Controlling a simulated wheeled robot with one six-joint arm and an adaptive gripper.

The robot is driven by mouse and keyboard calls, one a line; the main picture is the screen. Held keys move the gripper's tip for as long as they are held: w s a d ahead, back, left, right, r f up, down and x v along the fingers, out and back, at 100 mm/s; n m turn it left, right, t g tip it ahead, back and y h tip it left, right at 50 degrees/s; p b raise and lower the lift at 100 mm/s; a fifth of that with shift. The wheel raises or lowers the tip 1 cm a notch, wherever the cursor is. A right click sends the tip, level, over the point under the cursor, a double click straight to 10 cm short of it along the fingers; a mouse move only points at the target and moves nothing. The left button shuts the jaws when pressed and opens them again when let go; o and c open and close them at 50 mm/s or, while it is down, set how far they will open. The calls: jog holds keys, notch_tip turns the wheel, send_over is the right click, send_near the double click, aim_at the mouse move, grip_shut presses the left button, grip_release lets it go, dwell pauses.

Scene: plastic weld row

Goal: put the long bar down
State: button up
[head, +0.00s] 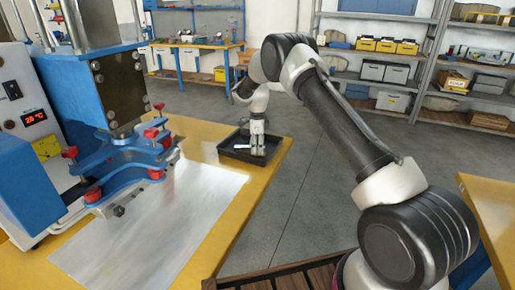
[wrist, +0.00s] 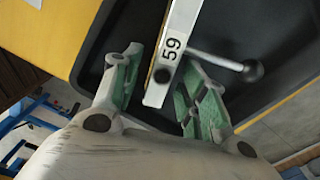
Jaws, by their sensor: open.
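The long bar (wrist: 176,45) is pale with a dark "59" on it and a dark handle with a round knob at its side. In the wrist view it lies over the black tray (wrist: 255,25), its near end between the green fingers. My gripper (wrist: 163,62) is open, one finger on each side of the bar, with a gap visible at least on the left. In the head view my gripper (head: 257,150) points down into the black tray (head: 229,157). The bar is mostly hidden there, and its far end is outside the wrist view.
The tray sits at the far end of the yellow bench (head: 205,150), near its right edge. A blue welding machine (head: 105,85) with clamps stands on the left, beside a bare metal sheet (head: 160,225). Open grey floor (head: 300,190) lies right of the bench; shelves stand behind.

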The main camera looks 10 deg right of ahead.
notch_tip(320, 180, up, 12)
jog(key=s+d+r+n+t, duration=0.1)
jog(key=s+d+r+n, duration=0.1)
jog(key=s+r, duration=0.35)
jog(key=s+d+r+n, duration=0.2)
jog(key=d+r+n, duration=0.1)
jog(key=r, duration=0.5)
jog(key=s+d+r+n+t, duration=0.1)
jog(key=s+d+r+n, duration=0.15)
jog(key=s+r, duration=0.35)
jog(key=s+d+r+n, duration=0.2)
jog(key=s+r+n, duration=0.15)
jog(key=s, duration=0.45)
jog(key=s+d+n, duration=0.1)
jog(key=s+n, duration=0.2)
jog(key=s, duration=0.6)
jog(key=s+d+f+n+t, duration=0.1)
jog(key=s+d+n, duration=0.1)
jog(key=s, duration=0.8)
jog(key=s+d+f+n+t, duration=0.1)
jog(key=s+n, duration=0.4)
jog(key=s, duration=0.5)
jog(key=shift+s+d+f, duration=0.15)
jog(key=shift+d, duration=0.3)
